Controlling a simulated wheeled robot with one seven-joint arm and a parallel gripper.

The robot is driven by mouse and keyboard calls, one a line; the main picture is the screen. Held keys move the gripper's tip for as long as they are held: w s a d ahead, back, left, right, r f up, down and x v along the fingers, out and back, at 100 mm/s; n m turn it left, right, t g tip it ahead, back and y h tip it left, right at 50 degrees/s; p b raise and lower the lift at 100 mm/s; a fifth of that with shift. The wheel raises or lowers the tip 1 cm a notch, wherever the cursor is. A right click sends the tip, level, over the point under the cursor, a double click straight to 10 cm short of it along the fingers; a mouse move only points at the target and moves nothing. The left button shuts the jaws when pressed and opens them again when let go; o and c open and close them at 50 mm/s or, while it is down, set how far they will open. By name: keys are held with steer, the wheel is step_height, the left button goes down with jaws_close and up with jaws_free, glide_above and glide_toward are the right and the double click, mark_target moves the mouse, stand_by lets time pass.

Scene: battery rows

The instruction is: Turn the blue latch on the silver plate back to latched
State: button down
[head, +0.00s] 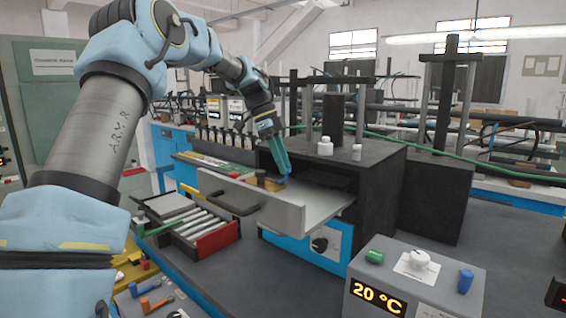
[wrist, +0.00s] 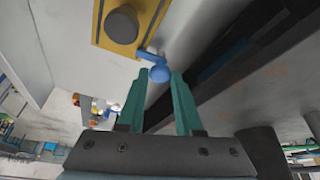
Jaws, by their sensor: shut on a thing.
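The blue latch (wrist: 154,60) shows in the wrist view as a short arm with a round knob, beside a yellow plate (wrist: 98,27) with a dark round knob (wrist: 122,24). My gripper (wrist: 160,76) has its teal fingertips on either side of the blue knob, shut on it. A silver surface (wrist: 188,38) lies beside the latch; I cannot tell if it is the silver plate. In the head view my gripper (head: 284,174) points down into an open silver drawer (head: 322,208), by a yellow piece (head: 268,184). The latch is hidden there.
The drawer front carries a dark handle (head: 233,203). A dark cabinet (head: 385,180) stands behind, with white bottles (head: 325,146) on top. A grey control box (head: 415,283) reading 20 °C is at front right. A tray with rollers (head: 190,222) lies left of the drawer.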

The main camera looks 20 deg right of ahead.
steer(key=c, duration=0.6)
jaws_free()
steer(key=shift+r, duration=0.1)
steer(key=b+v, duration=0.1)
steer(key=v, duration=0.9)
steer(key=shift+a+r, duration=0.1)
steer(key=shift+r, duration=0.2)
